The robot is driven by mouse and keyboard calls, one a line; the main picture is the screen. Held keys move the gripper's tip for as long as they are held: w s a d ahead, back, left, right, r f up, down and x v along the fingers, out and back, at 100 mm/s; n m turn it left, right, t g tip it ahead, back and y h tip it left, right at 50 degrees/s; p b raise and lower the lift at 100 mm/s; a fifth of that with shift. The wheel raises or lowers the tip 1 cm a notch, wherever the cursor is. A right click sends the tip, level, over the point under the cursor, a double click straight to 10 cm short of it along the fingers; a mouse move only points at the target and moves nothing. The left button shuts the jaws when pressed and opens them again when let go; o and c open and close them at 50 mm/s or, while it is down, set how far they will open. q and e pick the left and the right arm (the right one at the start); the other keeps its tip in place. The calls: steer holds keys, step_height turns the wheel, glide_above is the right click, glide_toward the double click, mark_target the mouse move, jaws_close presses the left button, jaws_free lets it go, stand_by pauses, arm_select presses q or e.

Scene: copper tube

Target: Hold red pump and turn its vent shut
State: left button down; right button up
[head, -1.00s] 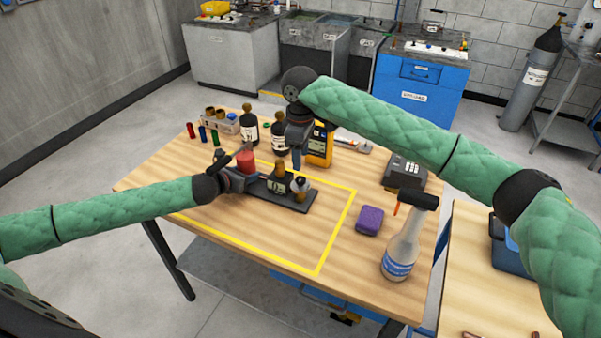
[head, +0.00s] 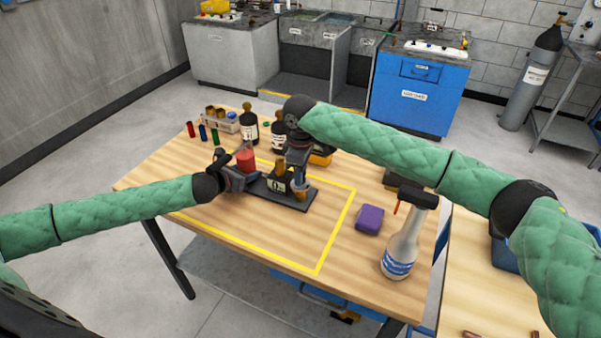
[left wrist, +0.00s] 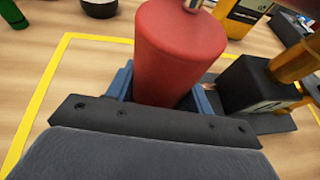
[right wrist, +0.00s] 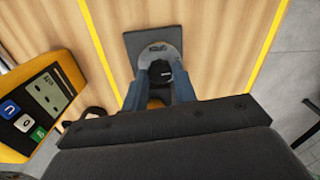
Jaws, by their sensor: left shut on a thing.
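The red pump (head: 246,160) stands upright at the left end of a dark base plate (head: 293,203). It fills the middle of the left wrist view (left wrist: 180,45), with part of a metal stem on top. My left gripper (head: 243,174) is shut on its lower body from the side. A small round silver fitting with a dark centre (right wrist: 160,55) sits at the plate's right end; I cannot tell for certain that it is the vent. My right gripper (head: 299,185) points down over it, fingers apart on either side. Contact there cannot be told.
A dark block with an amber top (head: 278,180) stands on the plate between the grippers. A purple box (head: 369,219) and a spray bottle (head: 402,245) are to the right. The taped area's front is clear.

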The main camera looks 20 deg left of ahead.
steer(key=c, duration=0.4)
steer(key=shift+o, duration=0.2)
steer(key=shift+m, duration=0.8)
steer(key=o, duration=1)
steer(key=shift+c, duration=0.2)
step_height(320, 180, up, 12)
steer(key=shift+w, duration=0.1)
arm_select(q)
steer(key=c, duration=0.5)
jaws_free()
steer(key=shift+s, duration=0.1)
